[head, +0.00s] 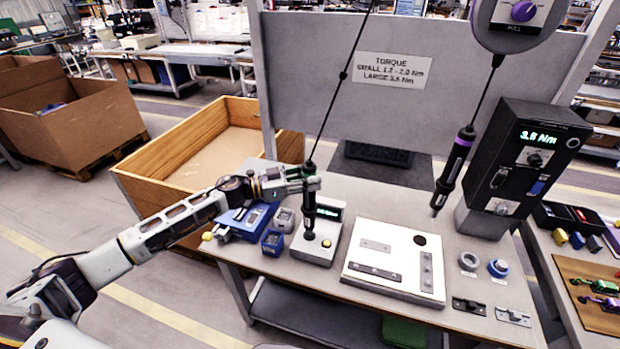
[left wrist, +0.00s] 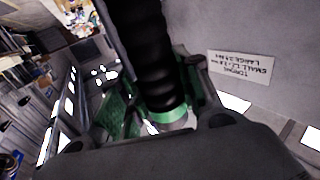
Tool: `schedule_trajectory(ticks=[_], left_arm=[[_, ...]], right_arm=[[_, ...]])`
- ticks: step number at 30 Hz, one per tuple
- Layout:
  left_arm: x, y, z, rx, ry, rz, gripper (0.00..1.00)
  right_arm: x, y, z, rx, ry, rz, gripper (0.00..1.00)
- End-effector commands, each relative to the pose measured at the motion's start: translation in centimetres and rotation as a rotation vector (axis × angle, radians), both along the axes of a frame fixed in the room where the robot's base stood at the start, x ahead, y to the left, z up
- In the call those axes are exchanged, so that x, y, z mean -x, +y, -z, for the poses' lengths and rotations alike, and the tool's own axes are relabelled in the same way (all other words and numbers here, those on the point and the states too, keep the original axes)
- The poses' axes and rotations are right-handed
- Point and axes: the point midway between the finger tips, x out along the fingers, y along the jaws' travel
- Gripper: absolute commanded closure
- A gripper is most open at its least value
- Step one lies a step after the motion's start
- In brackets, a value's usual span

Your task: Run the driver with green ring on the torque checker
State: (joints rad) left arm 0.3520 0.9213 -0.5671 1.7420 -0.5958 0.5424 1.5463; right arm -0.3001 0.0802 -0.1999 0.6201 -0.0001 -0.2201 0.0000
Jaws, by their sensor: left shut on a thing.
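The driver with the green ring (head: 309,217) hangs upright on a dark cord, and my left gripper (head: 312,184) is shut on its upper part. The left wrist view shows its black body and green ring (left wrist: 160,113) between the fingers. The torque checker (head: 316,252) is a light grey box with a small green-lit display, on the left of the bench. The driver's lower end is over the checker's top, close to its dark round fitting; I cannot tell whether they touch. The display is too small to read. My right gripper is not in view.
A driver with a purple ring (head: 464,142) hangs at the right before a black unit (head: 525,150) reading about 3.8 Nm. A white plate (head: 372,232) with metal strips lies right of the checker. Blue bins (head: 272,242) stand left of it. A grey panel (head: 480,75) rises behind.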

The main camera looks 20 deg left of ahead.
Motion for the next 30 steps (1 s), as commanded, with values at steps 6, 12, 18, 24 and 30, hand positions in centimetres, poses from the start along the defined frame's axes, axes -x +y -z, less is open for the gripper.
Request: schedule_trajectory(ticks=[6, 12, 18, 24, 30], left_arm=[[0.01, 0.02, 0.18, 0.000, 0.001, 0.000, 1.00], [0.01, 0.02, 0.25, 0.000, 0.001, 0.000, 1.00], [0.02, 0.01, 0.35, -0.001, 0.002, 0.000, 1.00], [0.02, 0.02, 0.48, -0.001, 0.002, 0.000, 1.00], [0.04, 0.01, 0.63, -0.001, 0.003, 0.000, 1.00]], right_arm=[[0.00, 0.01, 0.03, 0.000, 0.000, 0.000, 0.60], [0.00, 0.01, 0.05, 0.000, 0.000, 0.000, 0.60], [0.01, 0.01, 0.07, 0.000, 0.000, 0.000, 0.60], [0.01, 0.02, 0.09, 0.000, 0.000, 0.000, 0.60], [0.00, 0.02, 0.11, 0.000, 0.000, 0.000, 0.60]])
